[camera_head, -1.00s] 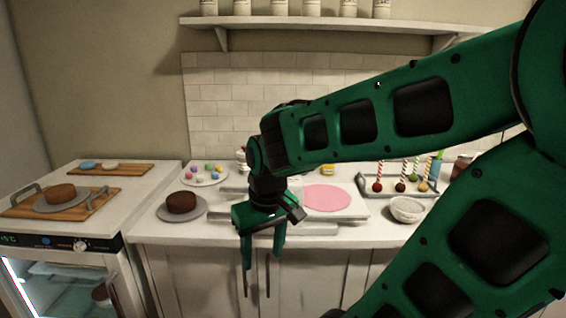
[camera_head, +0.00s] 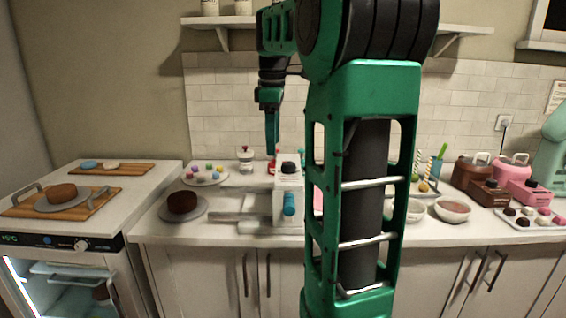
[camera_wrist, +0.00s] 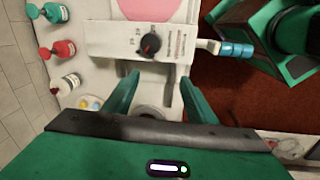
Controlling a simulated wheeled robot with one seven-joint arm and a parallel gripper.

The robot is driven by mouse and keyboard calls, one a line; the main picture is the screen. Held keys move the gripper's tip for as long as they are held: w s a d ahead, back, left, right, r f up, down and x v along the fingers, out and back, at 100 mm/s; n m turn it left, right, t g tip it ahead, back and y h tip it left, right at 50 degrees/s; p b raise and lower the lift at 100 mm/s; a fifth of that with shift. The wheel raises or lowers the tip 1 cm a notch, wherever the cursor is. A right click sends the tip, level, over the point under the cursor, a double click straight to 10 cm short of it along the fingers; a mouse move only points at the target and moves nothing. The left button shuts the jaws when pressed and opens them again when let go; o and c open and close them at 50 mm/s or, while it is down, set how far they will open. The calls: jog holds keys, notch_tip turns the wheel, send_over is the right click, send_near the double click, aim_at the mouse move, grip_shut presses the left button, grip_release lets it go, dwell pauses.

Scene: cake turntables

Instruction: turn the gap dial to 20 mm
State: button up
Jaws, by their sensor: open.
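The gap dial (camera_wrist: 150,43) is a black round knob on the white face of the dough machine (camera_wrist: 110,40). Small marks surround it, too small to read surely. In the head view the dial (camera_head: 289,168) sits on top of the machine's body (camera_head: 281,204), with a blue crank handle (camera_head: 289,205) in front. My gripper (camera_wrist: 160,78) is open and empty. Its two green fingers are spread below the dial in the wrist view, apart from it. In the head view my gripper (camera_head: 272,150) points down, a little left of the dial and seemingly above it.
Bottles stand beside the machine: teal (camera_wrist: 47,13), red (camera_wrist: 57,49) and white (camera_wrist: 66,84). A chocolate cake (camera_head: 182,202) is on the left of the counter. A bowl (camera_head: 452,210) is on the right. My arm hides the counter's middle. A shelf (camera_head: 226,22) hangs above.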

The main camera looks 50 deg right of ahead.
jog(key=n, duration=0.1)
send_near(288, 163)
jog(key=f, duration=0.8)
jog(key=shift+w+d+f, duration=0.25)
jog(key=shift+w+f, duration=0.1)
